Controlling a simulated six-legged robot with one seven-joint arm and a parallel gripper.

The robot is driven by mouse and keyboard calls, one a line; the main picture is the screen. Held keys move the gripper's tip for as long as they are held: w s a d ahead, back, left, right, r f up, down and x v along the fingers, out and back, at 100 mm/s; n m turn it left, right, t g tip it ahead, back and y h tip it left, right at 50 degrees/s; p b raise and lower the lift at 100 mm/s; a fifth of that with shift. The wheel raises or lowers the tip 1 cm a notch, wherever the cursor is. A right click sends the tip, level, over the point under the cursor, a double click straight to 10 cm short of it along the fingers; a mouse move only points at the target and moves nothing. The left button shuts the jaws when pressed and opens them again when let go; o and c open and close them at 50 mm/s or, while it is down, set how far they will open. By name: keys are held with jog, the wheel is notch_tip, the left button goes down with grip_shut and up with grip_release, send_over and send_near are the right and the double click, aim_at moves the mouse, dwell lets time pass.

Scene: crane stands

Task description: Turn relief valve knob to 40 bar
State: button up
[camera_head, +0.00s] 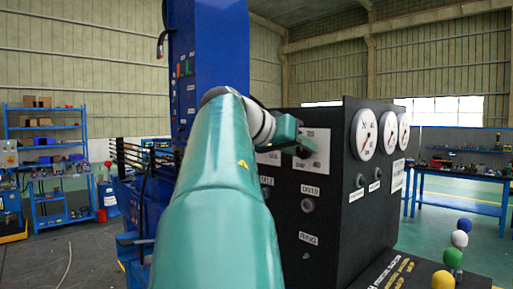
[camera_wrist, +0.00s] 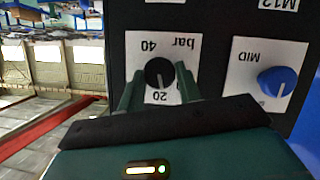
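The relief valve knob (camera_wrist: 159,72) is a round black knob on a white plate (camera_wrist: 187,57), seen upside down in the wrist view. The plate carries "bar", "40" above the knob and "20" below it. A pale pointer line on the knob points down, toward the "20". My gripper (camera_wrist: 160,80) is open, with one green finger on each side of the knob and what looks like a small gap at each. In the head view my gripper (camera_head: 297,142) is at the plate (camera_head: 318,139) on the black panel and hides the knob.
A blue knob (camera_wrist: 278,81) on a plate marked "MID" sits close to the right in the wrist view. The black panel (camera_head: 333,220) also bears round gauges (camera_head: 364,135) and small fittings. Coloured balls (camera_head: 453,257) stand at the lower right. A blue column (camera_head: 208,60) rises behind my arm.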

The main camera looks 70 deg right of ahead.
jog(key=shift+w+n+g, duration=0.1)
jog(key=shift+n+g, duration=0.2)
jog(key=n+g, duration=0.1)
jog(key=n, duration=0.1)
jog(key=shift+w+n, duration=0.15)
jog(key=shift+n, duration=0.15)
jog(key=n+g, duration=0.3)
jog(key=n, duration=0.1)
jog(key=shift+w+d+f, duration=0.1)
jog(key=shift+w+f, duration=0.05)
jog(key=shift+f, duration=0.1)
jog(key=n+g, duration=0.1)
jog(key=n, duration=0.3)
jog(key=shift+f+n+g+h, duration=0.2)
jog(key=shift+n+g+h, duration=0.2)
jog(key=n, duration=0.1)
jog(key=n+h, duration=0.1)
jog(key=n, duration=0.1)
jog(key=n+h, duration=0.1)
jog(key=n, duration=0.1)
jog(key=shift+f+g, duration=0.25)
jog(key=shift+g, duration=0.15)
jog(key=shift+n, duration=0.3)
jog(key=o, duration=0.9)
jog(key=shift+o, duration=0.2)
